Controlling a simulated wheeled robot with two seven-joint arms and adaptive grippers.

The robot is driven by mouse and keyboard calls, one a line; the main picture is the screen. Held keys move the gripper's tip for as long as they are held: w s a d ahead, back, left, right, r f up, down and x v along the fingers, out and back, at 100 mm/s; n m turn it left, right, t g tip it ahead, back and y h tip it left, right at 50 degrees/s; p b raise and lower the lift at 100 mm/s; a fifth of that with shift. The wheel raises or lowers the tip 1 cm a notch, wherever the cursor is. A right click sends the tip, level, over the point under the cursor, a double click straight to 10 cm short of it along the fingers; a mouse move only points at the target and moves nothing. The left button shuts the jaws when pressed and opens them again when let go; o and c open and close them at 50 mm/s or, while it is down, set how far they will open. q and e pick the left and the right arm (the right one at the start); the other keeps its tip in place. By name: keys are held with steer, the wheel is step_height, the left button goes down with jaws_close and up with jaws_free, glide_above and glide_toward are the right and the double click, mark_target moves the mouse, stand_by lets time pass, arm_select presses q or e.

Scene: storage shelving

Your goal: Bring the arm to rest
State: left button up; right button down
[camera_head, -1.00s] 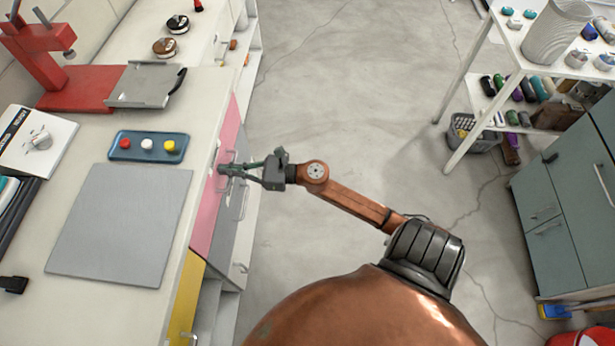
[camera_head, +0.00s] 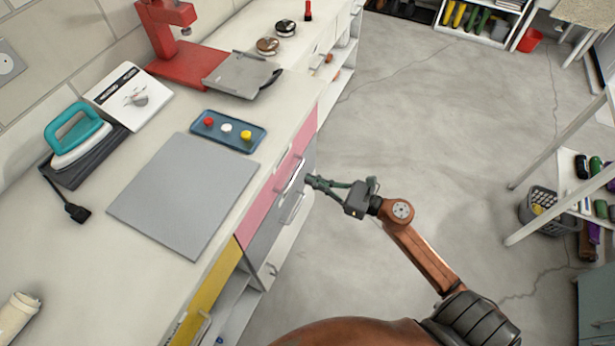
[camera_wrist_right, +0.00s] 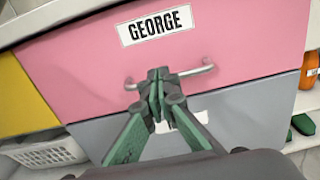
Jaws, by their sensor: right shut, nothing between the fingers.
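My right gripper (camera_head: 309,181) reaches in from the lower right, in front of the drawer fronts at the worktop's edge. Its green fingers are closed together and empty. In the right wrist view the closed fingertips (camera_wrist_right: 158,80) overlap the handle (camera_wrist_right: 192,74) of a pink drawer (camera_wrist_right: 225,40) labelled GEORGE. In the head view they appear just right of the pink drawer's handle (camera_head: 291,176); whether they touch it I cannot tell. The pink drawer looks shut. A grey drawer (camera_wrist_right: 245,115) sits below it. My left gripper is not in view.
The worktop holds a grey mat (camera_head: 185,195), a blue tray with coloured buttons (camera_head: 229,132), a teal iron (camera_head: 78,137) and a red press (camera_head: 190,66). Open floor (camera_head: 430,120) lies right of the drawers. A white shelf rack (camera_head: 555,175) stands at the right.

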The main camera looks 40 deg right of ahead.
arm_select(q)
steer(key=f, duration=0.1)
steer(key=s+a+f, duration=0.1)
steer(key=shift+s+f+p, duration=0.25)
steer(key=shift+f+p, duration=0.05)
steer(key=shift+p, duration=0.1)
arm_select(e)
steer(key=v, duration=0.6)
steer(key=shift+s, duration=0.3)
